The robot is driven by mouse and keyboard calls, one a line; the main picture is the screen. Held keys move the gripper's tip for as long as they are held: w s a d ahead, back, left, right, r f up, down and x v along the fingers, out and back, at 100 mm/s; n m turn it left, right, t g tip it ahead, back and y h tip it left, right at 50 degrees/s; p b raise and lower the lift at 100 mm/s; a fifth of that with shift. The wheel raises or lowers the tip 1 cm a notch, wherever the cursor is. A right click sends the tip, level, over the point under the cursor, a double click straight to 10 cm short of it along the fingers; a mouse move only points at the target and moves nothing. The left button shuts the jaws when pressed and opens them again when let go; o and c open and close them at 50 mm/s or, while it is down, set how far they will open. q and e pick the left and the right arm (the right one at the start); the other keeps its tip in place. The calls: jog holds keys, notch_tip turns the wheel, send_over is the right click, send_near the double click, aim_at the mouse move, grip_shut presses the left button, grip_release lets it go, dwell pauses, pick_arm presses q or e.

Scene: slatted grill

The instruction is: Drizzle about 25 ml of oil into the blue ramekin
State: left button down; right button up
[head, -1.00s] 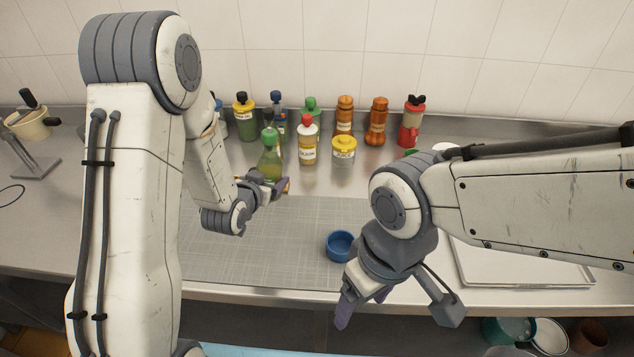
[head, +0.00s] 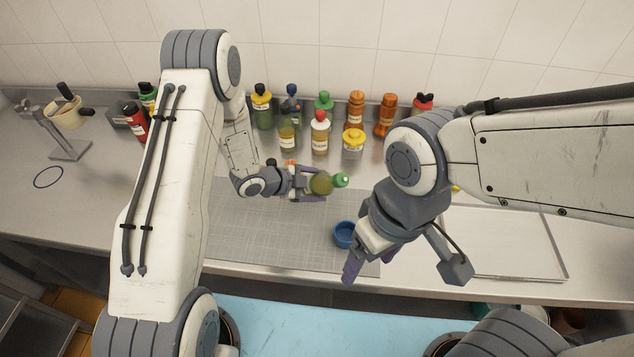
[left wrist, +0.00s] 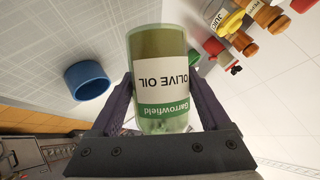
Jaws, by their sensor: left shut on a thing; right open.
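The olive oil bottle (head: 322,184) has a green cap and sits in my left gripper (head: 308,183). In the head view it is tipped well over, its cap to the right. The left wrist view shows its "OLIVE OIL" label (left wrist: 161,74) upside down between the two fingers (left wrist: 160,100). The blue ramekin (head: 343,236) stands on the grey mat, below and slightly right of the bottle in the head view. It also shows at the left of the left wrist view (left wrist: 87,80). No stream of oil is visible. My right gripper (head: 368,264) is open and empty, close by the ramekin's right side in the picture.
Several bottles and jars stand at the back, among them a red-capped bottle (head: 320,134) and a yellow-lidded jar (head: 353,145). The grey mat (head: 270,235) is clear left of the ramekin. A metal tray (head: 510,277) lies at right, partly behind my right arm.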

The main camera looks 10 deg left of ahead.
pick_arm(q)
jog(key=shift+a+r, duration=0.1)
jog(key=shift+w+a+f+m+t+y+b, duration=0.25)
jog(key=shift+w+a+m+t+y+b, duration=0.45)
jog(key=shift+b, duration=1.65)
jog(key=shift+w+a+f+m+t+y+b, duration=0.35)
jog(key=shift+w+a+m+t+y+b, duration=0.25)
jog(key=shift+b, duration=2.5)
jog(key=shift+w+a+f+m+t+y+b, duration=0.2)
jog(key=shift+a+f+m+t+y+b, duration=0.2)
jog(key=shift+b, duration=2.7)
jog(key=shift+f+t+b, duration=0.1)
jog(key=shift+t+b, duration=0.2)
jog(key=shift+b, duration=1.35)
jog(key=shift+y, duration=0.3)
